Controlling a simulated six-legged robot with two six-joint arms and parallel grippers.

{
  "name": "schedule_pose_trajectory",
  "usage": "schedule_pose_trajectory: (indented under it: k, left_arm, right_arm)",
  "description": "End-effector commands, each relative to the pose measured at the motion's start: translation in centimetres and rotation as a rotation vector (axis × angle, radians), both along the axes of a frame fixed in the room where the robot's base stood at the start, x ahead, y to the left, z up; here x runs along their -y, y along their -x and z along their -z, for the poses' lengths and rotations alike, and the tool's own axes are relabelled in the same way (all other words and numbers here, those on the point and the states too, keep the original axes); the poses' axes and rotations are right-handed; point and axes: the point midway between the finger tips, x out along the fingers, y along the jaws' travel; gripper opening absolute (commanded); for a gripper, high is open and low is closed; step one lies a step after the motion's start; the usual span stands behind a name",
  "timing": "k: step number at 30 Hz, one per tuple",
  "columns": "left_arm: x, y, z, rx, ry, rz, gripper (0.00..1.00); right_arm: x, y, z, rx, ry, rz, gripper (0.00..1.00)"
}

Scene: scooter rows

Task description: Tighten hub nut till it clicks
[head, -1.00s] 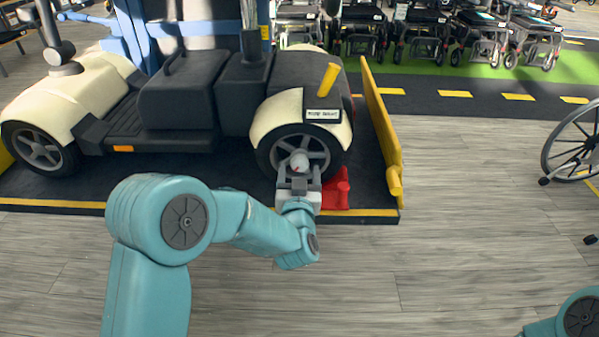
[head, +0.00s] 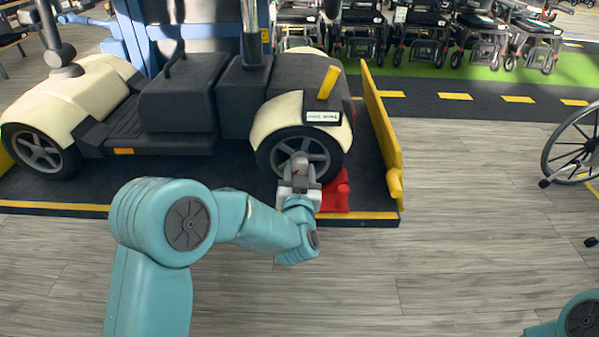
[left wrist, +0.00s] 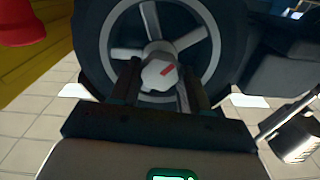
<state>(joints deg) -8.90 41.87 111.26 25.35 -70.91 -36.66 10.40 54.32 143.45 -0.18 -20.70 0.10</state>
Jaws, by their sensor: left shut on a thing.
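The hub nut (left wrist: 157,75) is a pale, faceted cap with a red mark, at the middle of the scooter's wheel (left wrist: 112,38). In the head view that wheel (head: 265,158) is the one nearer the yellow panel, on the cream and black scooter. My left gripper (head: 300,166) reaches the wheel's centre. In the left wrist view its two dark fingers (left wrist: 160,82) lie on either side of the nut, shut on it. The gripper hides most of the nut in the head view. My right gripper is out of view.
A red object (head: 337,190) stands on the dark platform right beside my left gripper; it also shows in the left wrist view (left wrist: 20,22). A yellow panel (head: 381,130) edges the platform. A wheelchair (head: 577,145) stands at the right. The wooden floor between is clear.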

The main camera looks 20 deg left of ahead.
Motion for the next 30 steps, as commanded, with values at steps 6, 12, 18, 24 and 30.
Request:
schedule_pose_trajectory:
  k: [6,12,18,24,30]
  left_arm:
    - [0.0,0.0,-0.1,-0.036,-0.127,-0.001,0.15]
    - [-0.1,0.0,-0.2,-0.086,-0.301,-0.002,0.15]
    - [-0.1,0.0,-0.2,-0.139,-0.485,-0.002,0.15]
    - [0.0,0.0,-0.2,-0.190,-0.667,-0.001,0.15]
    - [-0.1,0.0,-0.3,-0.241,-0.849,0.000,0.15]
  right_arm:
    - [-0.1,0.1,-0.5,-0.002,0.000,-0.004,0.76]
    - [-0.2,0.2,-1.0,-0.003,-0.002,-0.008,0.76]
    - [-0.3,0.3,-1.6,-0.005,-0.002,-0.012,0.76]
    - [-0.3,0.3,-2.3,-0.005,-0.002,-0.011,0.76]
    - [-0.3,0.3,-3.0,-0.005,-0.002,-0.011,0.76]
